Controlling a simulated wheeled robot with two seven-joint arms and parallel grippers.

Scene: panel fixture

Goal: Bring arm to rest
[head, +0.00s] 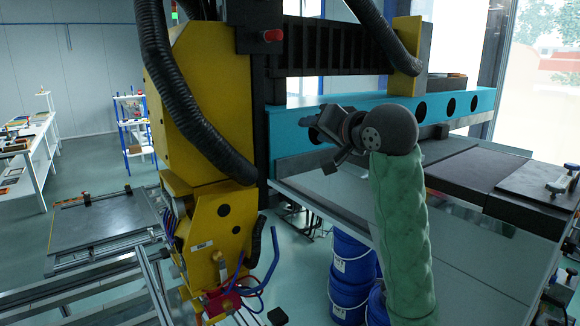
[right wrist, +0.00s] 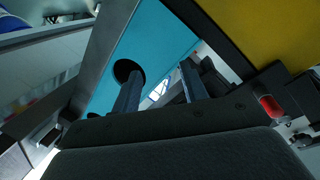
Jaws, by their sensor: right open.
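My right gripper (head: 318,148) is raised in the middle of the head view, in front of the blue beam with round holes (head: 460,104). My right arm, in a green padded sleeve, rises to it from the lower right. In the right wrist view the two fingers of the gripper (right wrist: 162,85) stand apart with nothing between them. The blue beam (right wrist: 150,40) shows behind and between them. I cannot tell the exact gap between the fingers and the beam. My left gripper is in neither view.
A yellow machine (head: 205,110) with thick black hoses stands left of the gripper. A grey table (head: 470,165) lies at right, with blue buckets (head: 352,262) below. Open floor shows at left.

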